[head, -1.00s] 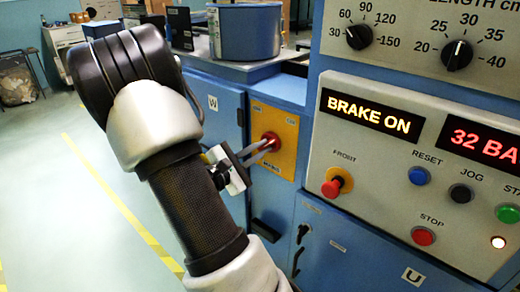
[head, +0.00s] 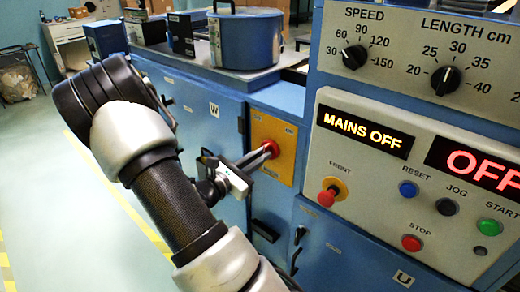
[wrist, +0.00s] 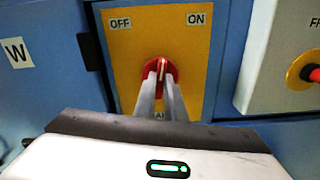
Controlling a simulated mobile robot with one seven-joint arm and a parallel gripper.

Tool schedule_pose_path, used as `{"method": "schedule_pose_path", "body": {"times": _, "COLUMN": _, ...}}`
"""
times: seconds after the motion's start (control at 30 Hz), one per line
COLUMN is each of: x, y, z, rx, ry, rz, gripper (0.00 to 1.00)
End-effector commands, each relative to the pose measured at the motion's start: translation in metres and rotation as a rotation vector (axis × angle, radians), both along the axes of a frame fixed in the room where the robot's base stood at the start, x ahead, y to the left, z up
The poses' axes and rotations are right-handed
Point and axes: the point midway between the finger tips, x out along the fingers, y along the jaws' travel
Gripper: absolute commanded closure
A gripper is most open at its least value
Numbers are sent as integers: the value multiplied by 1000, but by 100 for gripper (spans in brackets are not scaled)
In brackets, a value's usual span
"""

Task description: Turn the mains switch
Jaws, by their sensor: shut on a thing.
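The mains switch is a red knob (head: 274,146) on a yellow plate (head: 284,172) set in the blue cabinet. The fingers hide the lower part of the knob. The left display (head: 365,131) reads "MAINS OFF" and the right display (head: 475,160) shows "OFF".
The control panel right of the switch carries a red front stop button (head: 327,197), several other buttons and two dials. A blue round vessel (head: 245,38) stands on the cabinet above the switch. The floor (head: 35,180) at the left is open, with yellow lines.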

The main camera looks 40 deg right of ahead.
Motion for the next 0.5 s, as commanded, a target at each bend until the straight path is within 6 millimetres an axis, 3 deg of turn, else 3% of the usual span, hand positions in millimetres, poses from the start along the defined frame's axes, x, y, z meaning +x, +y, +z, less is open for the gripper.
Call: {"method": "schedule_pose_path", "body": {"times": 0.5, "x": 0, "y": 0, "z": 4, "rx": -41, "ry": 494, "rz": 1, "gripper": 100}}
